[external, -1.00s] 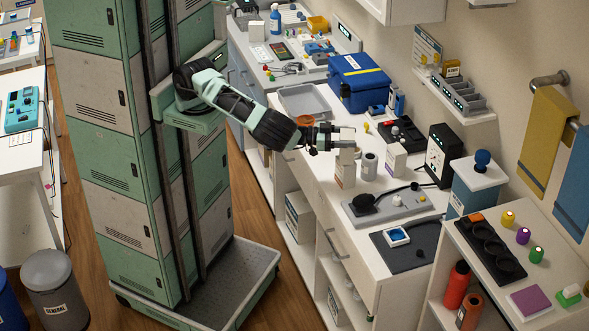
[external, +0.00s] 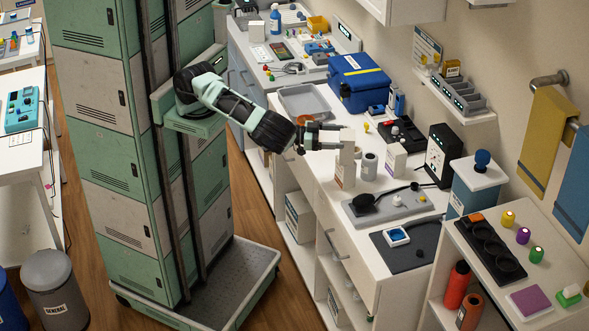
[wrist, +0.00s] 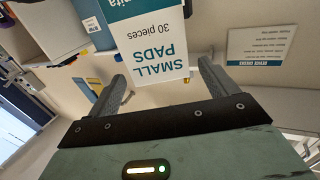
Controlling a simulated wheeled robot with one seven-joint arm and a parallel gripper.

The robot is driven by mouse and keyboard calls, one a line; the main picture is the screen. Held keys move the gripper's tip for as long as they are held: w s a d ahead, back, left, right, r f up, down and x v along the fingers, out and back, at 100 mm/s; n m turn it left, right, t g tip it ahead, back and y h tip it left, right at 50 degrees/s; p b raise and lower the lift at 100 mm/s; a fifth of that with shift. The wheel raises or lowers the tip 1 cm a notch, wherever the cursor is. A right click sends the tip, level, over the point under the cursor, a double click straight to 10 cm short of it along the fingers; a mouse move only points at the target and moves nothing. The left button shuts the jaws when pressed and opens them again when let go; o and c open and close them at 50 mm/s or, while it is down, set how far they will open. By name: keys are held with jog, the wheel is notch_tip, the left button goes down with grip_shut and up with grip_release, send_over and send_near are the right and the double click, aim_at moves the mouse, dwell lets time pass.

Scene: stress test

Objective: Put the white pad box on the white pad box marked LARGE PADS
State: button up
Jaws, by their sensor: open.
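A white box (external: 347,139) stands upright on top of a taller white box with a brownish label (external: 345,170) on the counter. The lower box's lettering is too small to read. In the wrist view a white and teal box reading SMALL PADS, 30 pieces (wrist: 150,45) appears upside down, just ahead of the fingers. My gripper (external: 330,137) is open and empty, left of the upper box and level with it. Its two fingers (wrist: 163,75) are spread wide and look clear of the box's sides. The contact between the two boxes is hard to make out.
A white box with a purple label (external: 396,162) and a grey round container (external: 369,167) stand to the right. A grey tray (external: 306,100), an orange bowl (external: 305,119) and a blue case (external: 359,85) lie behind. A grey device (external: 388,207) is in front.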

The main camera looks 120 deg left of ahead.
jog(key=p+v, duration=0.2)
jog(key=v, duration=0.5)
jog(key=s+a+n+g+y, duration=0.1)
jog(key=s+a+n+g, duration=0.2)
jog(key=a+n+g, duration=0.65)
jog(key=s+d+r+m+g+h, duration=0.3)
jog(key=s+r, duration=0.4)
jog(key=r, duration=0.1)
jog(key=s+d+r+m+g+h, duration=0.3)
jog(key=s+d+r+g+h, duration=0.1)
jog(key=s+r, duration=0.4)
jog(key=shift+s+r, duration=0.15)
jog(key=shift+s, duration=0.05)
notch_tip(320, 180, down, 9)
jog(key=b, duration=0.8)
jog(key=shift+r, duration=0.15)
